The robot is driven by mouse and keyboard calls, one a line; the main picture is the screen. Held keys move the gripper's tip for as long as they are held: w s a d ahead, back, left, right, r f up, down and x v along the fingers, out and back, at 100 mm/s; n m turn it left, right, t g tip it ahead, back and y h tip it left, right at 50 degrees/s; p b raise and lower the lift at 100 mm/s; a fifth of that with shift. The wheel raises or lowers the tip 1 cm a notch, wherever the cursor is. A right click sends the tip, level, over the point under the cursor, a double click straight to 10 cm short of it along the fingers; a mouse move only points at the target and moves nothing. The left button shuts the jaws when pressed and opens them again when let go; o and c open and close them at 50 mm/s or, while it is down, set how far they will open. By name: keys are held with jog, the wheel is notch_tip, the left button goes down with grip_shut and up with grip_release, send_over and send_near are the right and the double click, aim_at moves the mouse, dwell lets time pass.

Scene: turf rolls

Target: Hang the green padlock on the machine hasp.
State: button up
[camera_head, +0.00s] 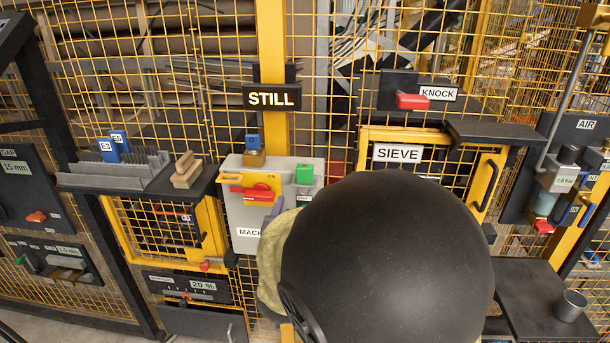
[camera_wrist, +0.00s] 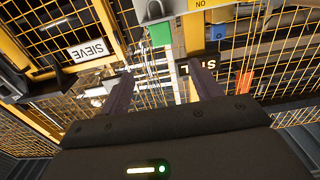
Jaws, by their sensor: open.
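A green block that looks like the padlock body (camera_head: 305,173) is at the upper right corner of the grey machine box (camera_head: 234,222). In the wrist view the green padlock (camera_wrist: 160,34) appears beyond the fingertips, in line with the gap between them. My gripper (camera_wrist: 161,70) is open and empty, with its two fingers apart and not touching the padlock. The box carries a yellow plate with a red handle (camera_head: 256,193). I cannot make out the hasp or the padlock's shackle clearly. In the head view my gripper is mostly hidden.
A large black rounded shape (camera_head: 390,250) blocks the head view's lower middle. A blue block on a brass-coloured base (camera_head: 253,148) stands above the box. A shelf (camera_head: 130,178) lies left; the SIEVE door (camera_head: 480,165) and a dark ledge (camera_head: 540,300) lie right. Yellow mesh stands behind.

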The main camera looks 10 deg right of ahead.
aim_at(305, 171)
jog(key=p+x, duration=1.2)
jog(key=p, duration=0.1)
jog(key=shift+w+f, duration=0.1)
jog(key=shift+f, duration=0.05)
dwell(0.4)
jog(key=shift+w+d+p, duration=0.1)
jog(key=shift+w+p, duration=0.45)
jog(key=shift+p, duration=0.05)
jog(key=p+x, duration=0.2)
jog(key=x, duration=0.1)
jog(key=shift+w, duration=0.25)
jog(key=shift+w+d, duration=0.15)
jog(key=shift+w, duration=0.1)
